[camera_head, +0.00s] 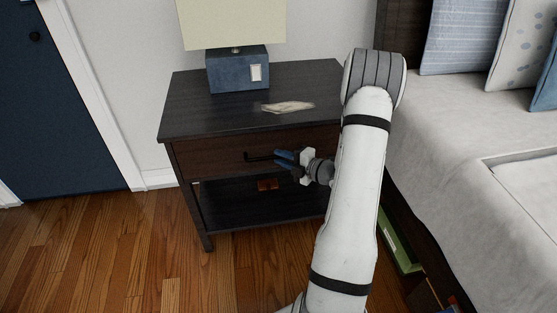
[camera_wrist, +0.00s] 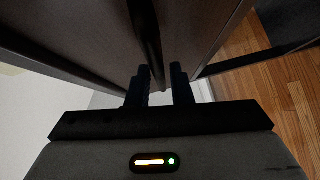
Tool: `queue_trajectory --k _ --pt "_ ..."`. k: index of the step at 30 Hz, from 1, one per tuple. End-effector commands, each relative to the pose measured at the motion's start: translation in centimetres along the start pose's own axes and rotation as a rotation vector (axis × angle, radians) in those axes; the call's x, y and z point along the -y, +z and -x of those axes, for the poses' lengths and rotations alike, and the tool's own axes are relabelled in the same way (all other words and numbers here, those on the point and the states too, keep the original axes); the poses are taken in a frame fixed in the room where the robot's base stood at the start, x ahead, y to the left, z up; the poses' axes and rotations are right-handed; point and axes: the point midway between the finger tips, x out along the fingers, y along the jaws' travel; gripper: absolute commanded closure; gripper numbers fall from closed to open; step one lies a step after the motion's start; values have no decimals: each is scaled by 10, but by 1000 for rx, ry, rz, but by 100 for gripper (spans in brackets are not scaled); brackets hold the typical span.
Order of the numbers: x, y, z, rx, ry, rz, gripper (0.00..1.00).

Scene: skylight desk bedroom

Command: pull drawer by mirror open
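The dark wood nightstand (camera_head: 185,120) has one drawer (camera_head: 215,160) under its top, and the drawer front looks flush with the frame. A dark bar handle (camera_head: 254,157) runs along the drawer front. My gripper (camera_head: 280,159) is at the right part of the handle, its fingers pointing left. In the wrist view my gripper (camera_wrist: 160,70) shows two dark fingers with a gap, and the handle (camera_wrist: 147,35) runs down toward that gap. Whether the fingers touch the handle is unclear. My arm hides the nightstand's right side. No mirror is recognisable.
A lamp with a blue base (camera_head: 238,70) and a pale flat item (camera_head: 287,107) are on the nightstand top. The bed (camera_head: 450,130) stands close on the right. Wood floor (camera_head: 120,250) is free at the left front.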

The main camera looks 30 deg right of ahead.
Motion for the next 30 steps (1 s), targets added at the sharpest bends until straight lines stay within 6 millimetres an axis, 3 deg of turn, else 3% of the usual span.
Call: queue_trajectory --k 4,13,21,30 --pt "0 0 -13 -1 0 1 80" --pt "-1 0 -16 0 0 1 80" --pt "0 0 -16 0 0 1 100" --pt "0 0 -15 1 0 1 100"
